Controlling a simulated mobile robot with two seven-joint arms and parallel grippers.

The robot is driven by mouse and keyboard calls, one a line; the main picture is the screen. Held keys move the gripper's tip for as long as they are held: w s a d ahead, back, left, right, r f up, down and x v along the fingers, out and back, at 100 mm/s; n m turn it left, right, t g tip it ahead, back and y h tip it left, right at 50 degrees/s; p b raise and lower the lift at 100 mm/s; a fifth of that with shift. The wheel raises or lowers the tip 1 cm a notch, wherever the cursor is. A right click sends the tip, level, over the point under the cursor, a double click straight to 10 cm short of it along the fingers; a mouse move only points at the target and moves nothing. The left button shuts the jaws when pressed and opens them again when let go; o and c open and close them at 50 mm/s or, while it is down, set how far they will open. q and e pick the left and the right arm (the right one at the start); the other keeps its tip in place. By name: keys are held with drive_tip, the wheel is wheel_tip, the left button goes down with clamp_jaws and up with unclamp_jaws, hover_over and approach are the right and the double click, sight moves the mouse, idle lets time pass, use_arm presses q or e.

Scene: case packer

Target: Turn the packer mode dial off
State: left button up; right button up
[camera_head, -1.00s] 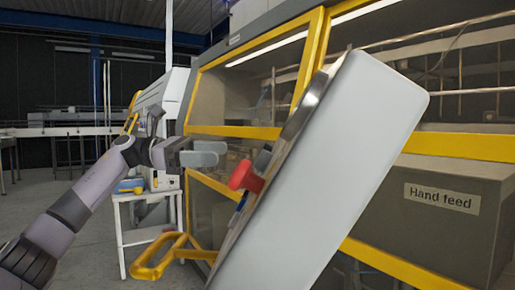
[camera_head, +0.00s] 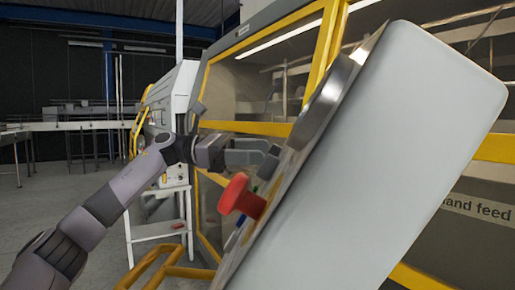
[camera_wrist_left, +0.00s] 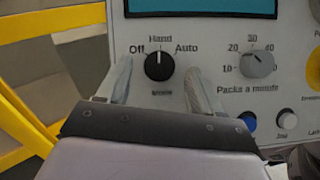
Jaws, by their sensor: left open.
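The mode dial (camera_wrist_left: 159,66) is a round black knob with a white pointer mark, on the light grey panel face (camera_wrist_left: 215,58). Its labels read Off, Hand and Auto, and the mark points up at Hand. My left gripper (camera_wrist_left: 159,85) is open, with one pale finger to the left of the dial and one to the right. I cannot tell whether either finger touches it. In the head view my left gripper (camera_head: 265,155) is at the front face of the tilted grey control box (camera_head: 385,140). The dial cannot be made out there. My right gripper is out of view.
A red mushroom button (camera_head: 241,198) sticks out of the panel below my gripper. The packs-a-minute knob (camera_wrist_left: 258,64), a blue button (camera_wrist_left: 247,121) and a white button (camera_wrist_left: 286,119) are right of the dial. Yellow guard framing (camera_head: 325,50) stands behind.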

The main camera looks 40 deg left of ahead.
use_arm(q)
drive_tip(key=shift+w+d, duration=0.35)
drive_tip(key=shift+d, duration=0.1)
drive_tip(key=c, duration=1.1)
drive_tip(key=shift+o, duration=0.2)
